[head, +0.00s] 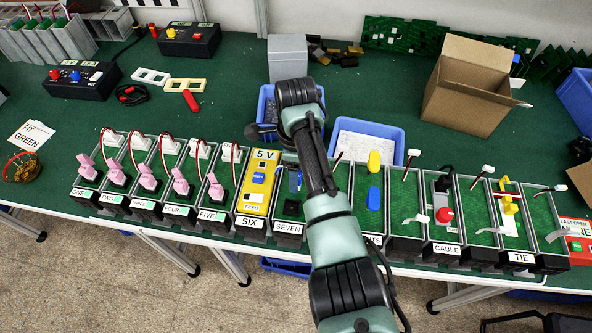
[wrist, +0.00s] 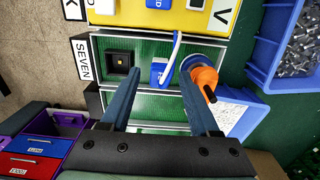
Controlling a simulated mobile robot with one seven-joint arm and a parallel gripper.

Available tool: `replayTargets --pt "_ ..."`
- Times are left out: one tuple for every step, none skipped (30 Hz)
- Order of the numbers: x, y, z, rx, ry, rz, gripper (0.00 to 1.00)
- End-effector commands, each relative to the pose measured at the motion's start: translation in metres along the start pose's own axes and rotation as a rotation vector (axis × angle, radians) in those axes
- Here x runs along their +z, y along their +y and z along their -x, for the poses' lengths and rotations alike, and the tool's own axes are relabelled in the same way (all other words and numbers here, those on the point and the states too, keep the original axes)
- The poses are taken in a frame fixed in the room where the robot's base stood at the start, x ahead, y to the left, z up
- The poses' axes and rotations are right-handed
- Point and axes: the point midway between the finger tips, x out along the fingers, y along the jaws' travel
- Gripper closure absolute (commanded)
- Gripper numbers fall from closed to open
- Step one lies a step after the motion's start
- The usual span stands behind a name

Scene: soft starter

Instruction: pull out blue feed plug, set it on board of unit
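Unit SEVEN (wrist: 85,60) shows in the wrist view with a green board (wrist: 108,45) and a square black socket (wrist: 121,62). A blue plug with a white face (wrist: 158,74) stands on the unit, right of the socket, with a white lead curving up from it. My gripper (wrist: 160,78) is open; its fingers lie on either side of the blue plug. I cannot tell whether they touch it. In the head view, my arm partly covers unit SEVEN (head: 289,229), with some blue visible beside it.
Yellow unit SIX (head: 255,190) stands left of unit SEVEN. An orange-and-blue round part (wrist: 205,75) sits close beside my right finger. A blue bin (wrist: 285,40) stands to the right in the wrist view. More units line both sides in the head view.

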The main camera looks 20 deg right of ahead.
Motion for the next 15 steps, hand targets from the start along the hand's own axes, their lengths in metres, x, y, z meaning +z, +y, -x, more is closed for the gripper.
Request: replayTargets --pt "0.0 0.0 0.0 0.0 0.0 0.0 0.36" --pt "0.0 0.0 0.0 0.0 0.0 0.0 0.36" --pt "0.0 0.0 0.0 0.0 0.0 0.0 0.36" --pt "0.0 0.0 0.0 0.0 0.0 0.0 0.36" --pt "0.0 0.0 0.0 0.0 0.0 0.0 0.36" --pt "0.0 0.0 0.0 0.0 0.0 0.0 0.36" --pt "0.0 0.0 0.0 0.0 0.0 0.0 0.36" --pt "0.0 0.0 0.001 0.0 0.0 0.0 0.36" --pt "0.0 0.0 0.002 -0.001 0.0 0.0 0.36" --pt "0.0 0.0 0.003 -0.001 0.0 0.0 0.36" --pt "0.0 0.0 0.005 -0.001 0.0 0.0 0.36" --pt "0.001 -0.001 0.009 -0.002 -0.001 0.001 0.36" --pt "0.001 -0.001 0.013 -0.003 -0.001 0.001 0.36" --pt "0.001 -0.001 0.018 -0.003 -0.002 0.001 0.36" --pt "0.001 -0.001 0.025 -0.004 -0.003 0.001 0.36"
